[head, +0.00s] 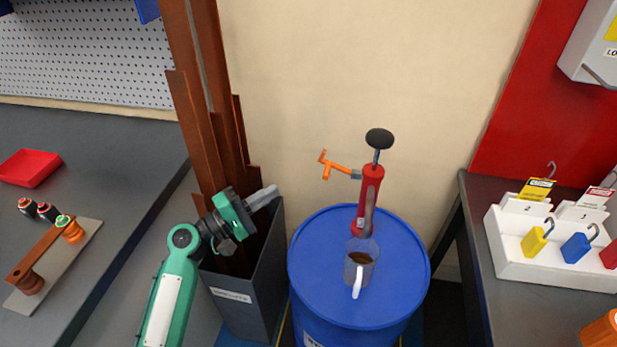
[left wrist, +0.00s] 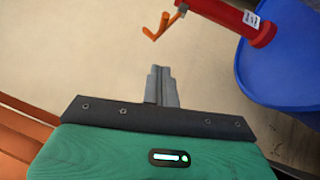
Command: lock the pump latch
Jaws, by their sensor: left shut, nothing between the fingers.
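A red hand pump (head: 369,195) with a black knob on top stands upright on the blue drum (head: 310,262). An orange latch-like piece (head: 333,166) sticks out from the pump's left side near its top. In the left wrist view the red pump (left wrist: 235,18) and the orange piece (left wrist: 160,26) show at the top, beyond my fingertips. My left gripper (head: 272,193) is shut and empty, left of the pump and apart from it. Its closed fingers (left wrist: 161,84) also show in the left wrist view. My right gripper is not in view.
A clear jug (head: 360,268) with dark contents stands on the drum in front of the pump. A grey bin (head: 262,262) holding tall copper bars (head: 205,100) is left of the drum, close to my left arm. A right-hand table carries a white rack (head: 540,265) with padlocks and tags.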

